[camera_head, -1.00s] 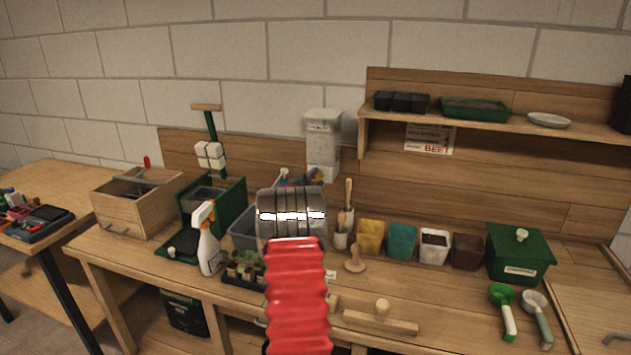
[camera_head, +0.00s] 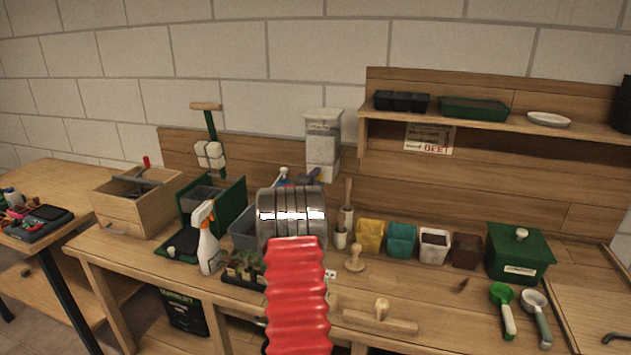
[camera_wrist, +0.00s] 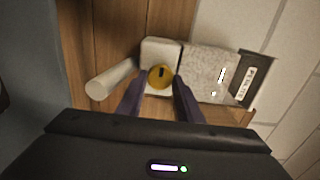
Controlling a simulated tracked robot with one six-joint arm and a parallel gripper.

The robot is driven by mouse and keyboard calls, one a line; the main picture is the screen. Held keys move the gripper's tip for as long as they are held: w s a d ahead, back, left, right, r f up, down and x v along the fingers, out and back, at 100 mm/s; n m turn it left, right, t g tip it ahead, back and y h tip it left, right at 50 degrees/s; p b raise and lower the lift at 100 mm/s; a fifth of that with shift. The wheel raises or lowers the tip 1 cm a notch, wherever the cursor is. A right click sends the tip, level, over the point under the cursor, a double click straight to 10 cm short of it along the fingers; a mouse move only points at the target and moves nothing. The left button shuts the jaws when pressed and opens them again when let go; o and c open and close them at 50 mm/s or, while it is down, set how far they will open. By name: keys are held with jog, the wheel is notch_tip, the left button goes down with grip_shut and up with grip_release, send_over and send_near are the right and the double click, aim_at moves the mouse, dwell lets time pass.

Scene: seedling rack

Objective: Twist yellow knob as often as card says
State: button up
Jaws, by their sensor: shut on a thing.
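The yellow knob (camera_wrist: 160,77) is on the pale base of a clear dispenser (camera_wrist: 210,73) filled with whitish grains. A dark slot or mark shows on the knob's face. My gripper (camera_wrist: 160,92) has its two purple fingers closed on either side of the knob. In the head view the dispenser (camera_head: 322,140) stands against the back board, and my arm hides the knob and most of the gripper. Another card (camera_head: 428,138) with red lettering hangs under the shelf.
A pale cylinder (camera_wrist: 110,80) lies close beside the knob in the wrist view. A spray bottle (camera_head: 208,243), seedling tray (camera_head: 243,279), several coloured pots (camera_head: 401,240) and a green lidded box (camera_head: 519,255) crowd the bench. The front right of the bench has some free room.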

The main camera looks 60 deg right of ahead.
jog(key=shift+s+f, duration=0.15)
jog(key=shift+f, duration=0.1)
jog(key=o, duration=1)
jog(key=shift+r, duration=0.15)
jog(key=shift+a, duration=0.1)
jog(key=a, duration=0.4)
jog(key=s+a, duration=0.1)
jog(key=a, duration=0.4)
jog(key=s+a, duration=0.1)
jog(key=a, duration=0.3)
jog(key=shift+a, duration=0.25)
